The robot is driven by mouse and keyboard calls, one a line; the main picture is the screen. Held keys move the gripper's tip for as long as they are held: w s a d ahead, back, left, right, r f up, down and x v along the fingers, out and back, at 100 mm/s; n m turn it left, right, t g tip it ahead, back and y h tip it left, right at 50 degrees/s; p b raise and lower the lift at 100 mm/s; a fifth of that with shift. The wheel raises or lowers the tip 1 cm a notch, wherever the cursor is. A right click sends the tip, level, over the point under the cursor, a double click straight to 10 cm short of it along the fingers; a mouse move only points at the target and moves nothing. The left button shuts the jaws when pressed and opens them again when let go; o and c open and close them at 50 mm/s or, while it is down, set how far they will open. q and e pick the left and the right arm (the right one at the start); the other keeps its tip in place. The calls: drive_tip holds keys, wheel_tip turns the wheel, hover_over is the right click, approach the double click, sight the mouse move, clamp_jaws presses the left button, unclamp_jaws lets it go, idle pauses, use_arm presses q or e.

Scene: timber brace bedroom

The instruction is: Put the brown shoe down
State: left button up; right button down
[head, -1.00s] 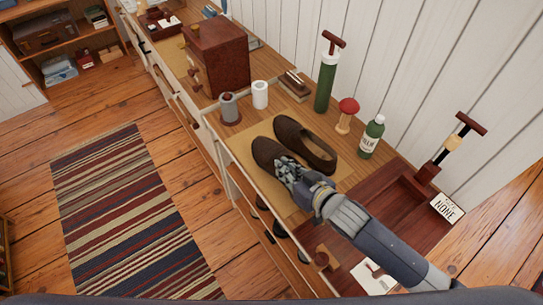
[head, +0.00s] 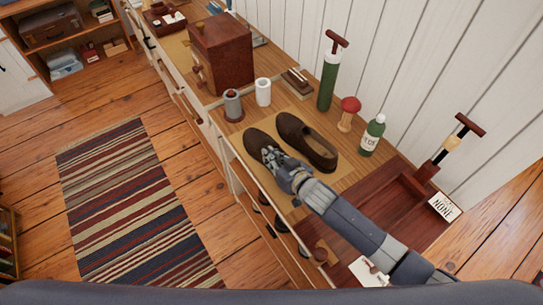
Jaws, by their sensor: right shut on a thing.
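Two brown slip-on shoes are on a tan mat (head: 268,123) on the long wooden counter. My right gripper (head: 274,163) is shut on the left brown shoe (head: 255,139), and its fingers cover much of that shoe. The other brown shoe (head: 308,143) lies just to the right, with its dark opening facing up. The held shoe is at or just above the mat; I cannot tell if its sole touches. My left gripper is not in view.
A grey canister (head: 233,105) and a white cup (head: 263,92) stand behind the shoes. A green pump (head: 329,78), a red-topped wooden piece (head: 349,113) and a green bottle (head: 372,136) stand to the right. A dark red tray (head: 390,205) lies in front.

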drive_tip(key=c, duration=2.1)
unclamp_jaws()
drive_tip(key=shift+f, duration=0.15)
drive_tip(key=o, duration=0.4)
drive_tip(key=shift+s, duration=0.1)
drive_tip(key=b+v, duration=0.1)
drive_tip(key=v, duration=1.1)
